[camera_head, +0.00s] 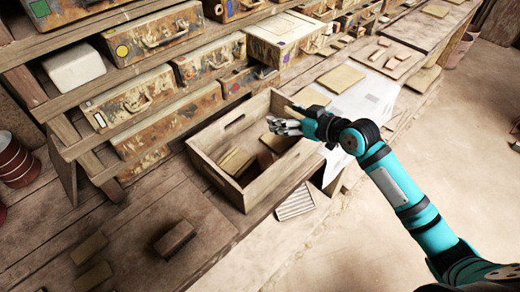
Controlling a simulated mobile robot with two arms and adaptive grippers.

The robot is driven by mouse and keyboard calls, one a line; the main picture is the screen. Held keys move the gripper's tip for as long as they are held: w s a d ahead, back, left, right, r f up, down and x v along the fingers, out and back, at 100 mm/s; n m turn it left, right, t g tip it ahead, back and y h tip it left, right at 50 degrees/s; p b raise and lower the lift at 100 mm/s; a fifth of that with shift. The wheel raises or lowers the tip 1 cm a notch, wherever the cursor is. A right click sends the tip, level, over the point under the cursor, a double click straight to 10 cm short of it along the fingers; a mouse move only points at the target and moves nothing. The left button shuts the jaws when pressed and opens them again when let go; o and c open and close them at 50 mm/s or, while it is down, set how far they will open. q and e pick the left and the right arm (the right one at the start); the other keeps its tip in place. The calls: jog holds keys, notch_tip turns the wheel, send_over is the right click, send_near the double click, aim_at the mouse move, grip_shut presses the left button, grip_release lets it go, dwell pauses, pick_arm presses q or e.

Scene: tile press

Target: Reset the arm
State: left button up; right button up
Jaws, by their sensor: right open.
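My right arm (405,195) comes in from the lower right, teal with black joints. Its gripper (272,124) is open and reaches over the right part of a wooden crate (215,173). The gripper appears empty. Several tiles or blocks lie in the crate, among them a tan one (236,162) at the left and a darker one near the middle. The gripper and wrist hide part of the crate's right side. My left gripper is not in view.
Painted drawers (150,37) line the shelf behind the bench. Loose blocks (174,238) lie on the bench at lower left. A white sheet (365,100) and flat tiles lie right of the crate. Dark red cans (14,160) stand at the left edge.

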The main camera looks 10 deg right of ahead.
jog(key=shift+v, duration=1.45)
